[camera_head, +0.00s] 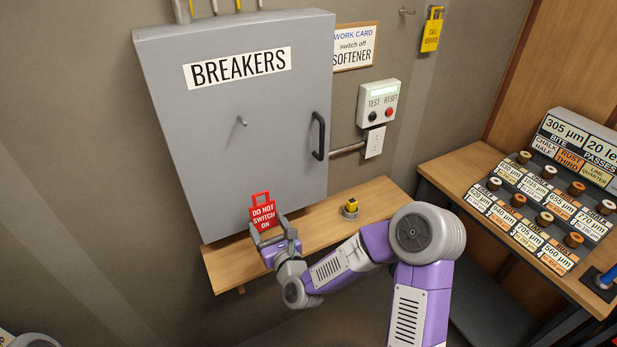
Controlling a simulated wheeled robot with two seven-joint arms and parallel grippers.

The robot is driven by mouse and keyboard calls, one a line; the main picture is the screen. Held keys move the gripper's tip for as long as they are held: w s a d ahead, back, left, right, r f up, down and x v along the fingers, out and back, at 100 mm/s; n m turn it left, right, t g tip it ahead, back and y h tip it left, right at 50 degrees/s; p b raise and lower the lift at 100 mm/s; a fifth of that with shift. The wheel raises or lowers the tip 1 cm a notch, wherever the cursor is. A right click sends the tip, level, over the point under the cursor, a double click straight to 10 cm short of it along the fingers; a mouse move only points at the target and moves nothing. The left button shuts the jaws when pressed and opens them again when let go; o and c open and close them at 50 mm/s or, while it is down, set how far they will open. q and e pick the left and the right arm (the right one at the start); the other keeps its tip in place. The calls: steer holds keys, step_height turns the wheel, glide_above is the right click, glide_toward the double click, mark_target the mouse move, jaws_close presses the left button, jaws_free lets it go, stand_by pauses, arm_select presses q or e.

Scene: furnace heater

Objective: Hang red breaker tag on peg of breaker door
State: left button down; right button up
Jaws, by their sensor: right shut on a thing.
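The red breaker tag (263,215) reads "DO NOT SWITCH ON" and has an open loop at its top. My right gripper (266,232) is shut on the tag's lower part and holds it upright, in front of the lower part of the breaker door. The grey breaker door (215,150) is closed, with a "BREAKERS" label near its top and a black handle on its right. The peg (241,121) sticks out of the middle of the door, bare, above and a little left of the tag. My left gripper is not in view.
A wooden shelf (310,225) runs below the breaker box and carries a small yellow-topped item (350,207). A test/reset box (378,103) is on the wall to the right. A bench with a spool rack (545,200) stands at the far right.

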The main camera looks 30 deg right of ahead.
step_height(320, 180, up, 12)
steer(key=s+p, duration=0.2)
steer(key=p, duration=0.1)
step_height(320, 180, up, 10)
steer(key=g+p, duration=0.2)
steer(key=p, duration=0.3)
glide_above(269, 199)
steer(key=s+a, duration=0.2)
steer(key=a, duration=0.1)
steer(key=b, duration=0.1)
steer(key=w+f+b, duration=0.1)
steer(key=shift+d+f+b, duration=0.15)
steer(key=shift+f+b, duration=0.15)
steer(key=shift+b, duration=0.05)
stand_by(0.7)
steer(key=o, duration=1)
steer(key=shift+c, duration=0.2)
